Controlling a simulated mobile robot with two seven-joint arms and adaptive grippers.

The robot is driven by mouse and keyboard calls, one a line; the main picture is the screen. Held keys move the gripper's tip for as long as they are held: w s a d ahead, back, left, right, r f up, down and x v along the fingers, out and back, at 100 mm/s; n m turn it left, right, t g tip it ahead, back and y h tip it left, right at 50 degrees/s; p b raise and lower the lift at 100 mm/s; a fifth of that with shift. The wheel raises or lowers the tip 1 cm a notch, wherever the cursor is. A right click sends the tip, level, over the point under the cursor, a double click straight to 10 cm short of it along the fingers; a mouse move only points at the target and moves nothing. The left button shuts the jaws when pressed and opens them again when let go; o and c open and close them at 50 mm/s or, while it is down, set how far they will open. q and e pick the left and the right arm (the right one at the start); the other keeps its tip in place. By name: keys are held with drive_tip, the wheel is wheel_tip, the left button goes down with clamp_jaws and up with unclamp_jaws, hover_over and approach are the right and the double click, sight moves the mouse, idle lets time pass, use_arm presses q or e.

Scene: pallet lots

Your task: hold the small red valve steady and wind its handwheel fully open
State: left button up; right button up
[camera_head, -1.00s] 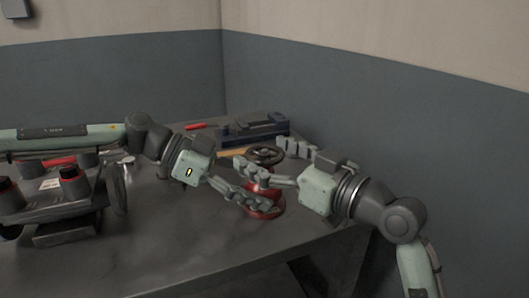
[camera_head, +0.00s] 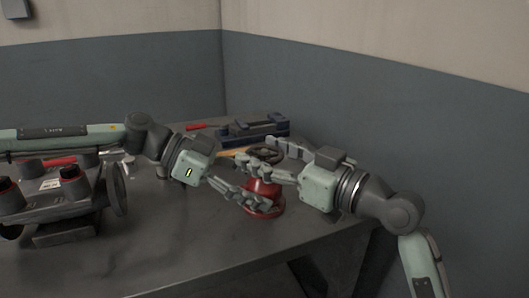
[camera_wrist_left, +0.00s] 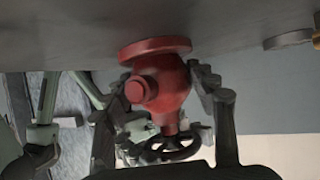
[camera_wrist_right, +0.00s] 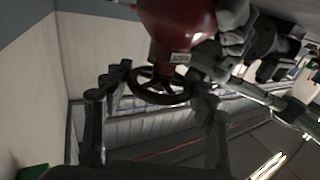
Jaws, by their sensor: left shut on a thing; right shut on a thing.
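The small red valve (camera_head: 263,188) stands upright on its round base on the grey table. It also shows in the left wrist view (camera_wrist_left: 172,82), inverted in that picture. My left gripper (camera_head: 256,197) is shut on its red body, one finger on each side. The dark handwheel (camera_head: 269,153) sits on top of the valve and shows more fully in the right wrist view (camera_wrist_right: 160,88). My right gripper (camera_head: 264,158) is shut on the handwheel, with fingers on opposite sides of its rim. The fingers partly hide the valve and wheel in the head view.
A dark blue vise-like tool (camera_head: 255,131) lies behind the valve, with a red item (camera_head: 195,127) to its left. A dark grey assembly with red parts (camera_head: 62,205) stands at the left. The front middle of the table (camera_head: 185,240) is clear. Walls stand behind and right.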

drive_tip(key=shift+f+n+g+y, duration=0.1)
drive_tip(key=shift+n+g+y, duration=1.05)
drive_tip(key=shift+g, duration=0.35)
drive_tip(key=o, duration=1.2)
drive_tip(key=shift+d, duration=0.15)
drive_tip(key=v, duration=1.1)
drive_tip(key=shift+s+d, duration=0.25)
drive_tip(key=shift+d, duration=0.1)
use_arm(q)
drive_tip(key=o, duration=0.9)
